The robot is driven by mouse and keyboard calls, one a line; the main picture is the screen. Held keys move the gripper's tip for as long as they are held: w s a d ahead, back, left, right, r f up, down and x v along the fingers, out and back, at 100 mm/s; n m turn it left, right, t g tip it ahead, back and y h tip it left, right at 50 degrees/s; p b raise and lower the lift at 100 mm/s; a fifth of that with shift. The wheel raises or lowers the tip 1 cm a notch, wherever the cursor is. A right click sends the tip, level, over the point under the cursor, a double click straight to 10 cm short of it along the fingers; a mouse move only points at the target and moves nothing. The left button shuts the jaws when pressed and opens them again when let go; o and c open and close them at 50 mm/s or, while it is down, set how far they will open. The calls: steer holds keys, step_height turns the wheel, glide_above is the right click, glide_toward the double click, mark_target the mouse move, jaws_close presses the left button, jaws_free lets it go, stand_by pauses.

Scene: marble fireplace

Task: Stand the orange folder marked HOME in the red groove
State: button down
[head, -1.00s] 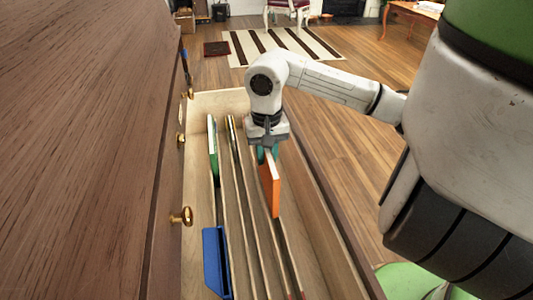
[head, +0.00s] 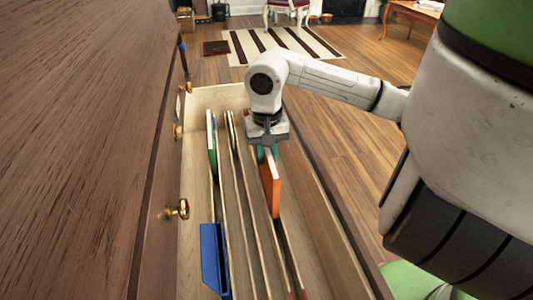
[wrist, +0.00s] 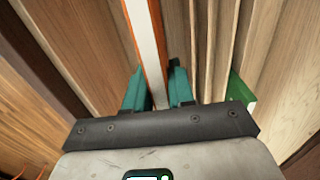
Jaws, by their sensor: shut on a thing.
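The orange folder (head: 270,188) stands upright and edge-on in the open drawer. My gripper (head: 267,155) is shut on its far upper part, with teal fingers on either side. In the wrist view my gripper (wrist: 156,84) grips the orange folder (wrist: 145,45), whose pale edge faces the camera. Its HOME marking cannot be read. The folder is over or in the rightmost groove, which has a small red mark (head: 301,294) at its near end. I cannot tell whether its bottom edge is seated in the groove.
The wooden drawer (head: 330,240) has several long dividers. A green folder (head: 212,150) and a thin dark, yellow-edged one (head: 232,132) stand left of the orange folder. A blue folder (head: 212,262) stands near left. The brown cabinet (head: 80,150) with brass knobs borders the left.

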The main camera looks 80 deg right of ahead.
steer(key=shift+f+b, duration=1.95)
steer(key=shift+b, duration=0.4)
steer(key=shift+f, duration=0.85)
steer(key=c, duration=0.9)
jaws_free()
steer(key=shift+r+p, duration=2.05)
steer(key=shift+r, duration=2.5)
